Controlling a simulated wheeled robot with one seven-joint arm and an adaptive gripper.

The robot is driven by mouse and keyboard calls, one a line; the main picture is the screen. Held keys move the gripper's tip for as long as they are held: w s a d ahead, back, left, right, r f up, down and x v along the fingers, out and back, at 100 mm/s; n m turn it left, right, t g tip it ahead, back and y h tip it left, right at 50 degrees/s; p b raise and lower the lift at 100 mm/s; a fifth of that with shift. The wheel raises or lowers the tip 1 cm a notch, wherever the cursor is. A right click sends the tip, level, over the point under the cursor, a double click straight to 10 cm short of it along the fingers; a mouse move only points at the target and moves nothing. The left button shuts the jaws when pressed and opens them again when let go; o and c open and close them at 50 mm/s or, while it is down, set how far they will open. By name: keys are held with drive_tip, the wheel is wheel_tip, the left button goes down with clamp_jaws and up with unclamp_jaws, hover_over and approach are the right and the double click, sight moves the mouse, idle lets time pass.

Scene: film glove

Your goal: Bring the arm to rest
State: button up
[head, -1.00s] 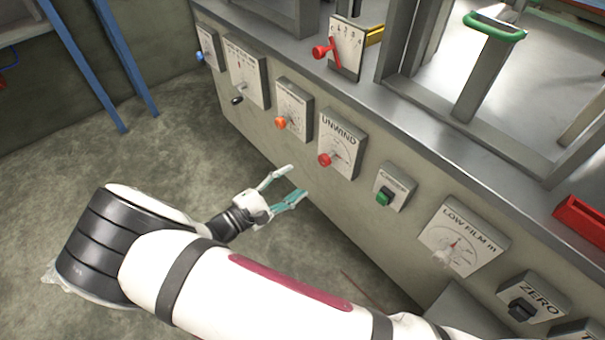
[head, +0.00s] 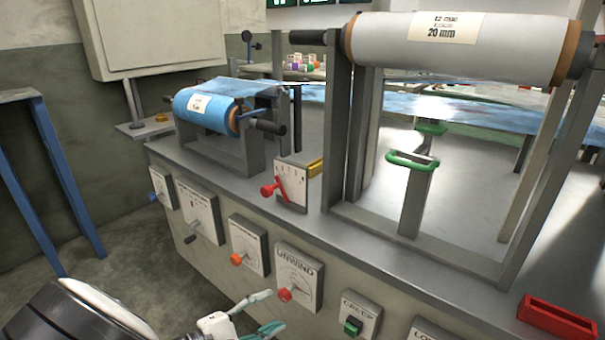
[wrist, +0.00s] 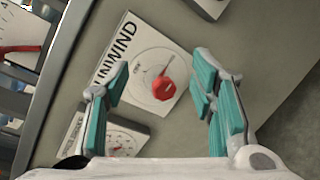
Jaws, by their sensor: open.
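My gripper (head: 262,315) is at the bottom of the head view, in front of the machine's front panel, low and to the left of the UNWIND dial. Its teal-padded fingers are apart and empty. In the wrist view my gripper (wrist: 160,95) has its two fingers spread wide. The UNWIND dial plate (wrist: 140,65) with its red knob (wrist: 163,88) shows between and beyond them. I see no contact with the knob. In the head view the UNWIND plate (head: 305,268) and red knob (head: 285,295) are uncovered. Part of my arm shows at the bottom left.
The front panel also carries an orange-knob dial (head: 247,246) and a green CREEP switch (head: 352,327). A scale with a red lever (head: 291,185) stands on the machine's edge. Floor at left is open.

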drive_tip(key=s+d+r+m+g+y, duration=0.1)
drive_tip(key=s+d+r+m+g, duration=0.2)
drive_tip(key=d+r, duration=0.4)
drive_tip(key=s+d+r+m+g+y, duration=0.1)
drive_tip(key=d+r+m+g+y, duration=0.15)
drive_tip(key=d+r+g, duration=0.35)
drive_tip(key=s+d+r+m+g+y, duration=0.1)
drive_tip(key=s+d+r+m+g, duration=0.25)
drive_tip(key=d+r, duration=0.4)
drive_tip(key=s+d+r+m+y, duration=0.3)
drive_tip(key=s+d+r+y, duration=0.2)
drive_tip(key=s+d, duration=0.3)
drive_tip(key=s+m+t+y, duration=0.2)
drive_tip(key=s+m+y, duration=0.1)
drive_tip(key=s, duration=1.1)
wheel_tip(320, 180, up, 32)
drive_tip(key=t+p, duration=0.4)
drive_tip(key=p, duration=2.6)
drive_tip(key=shift+a, duration=0.25)
drive_tip(key=shift+w+r+y, duration=0.1)
drive_tip(key=shift+w+y, duration=0.05)
drive_tip(key=shift+y, duration=0.1)
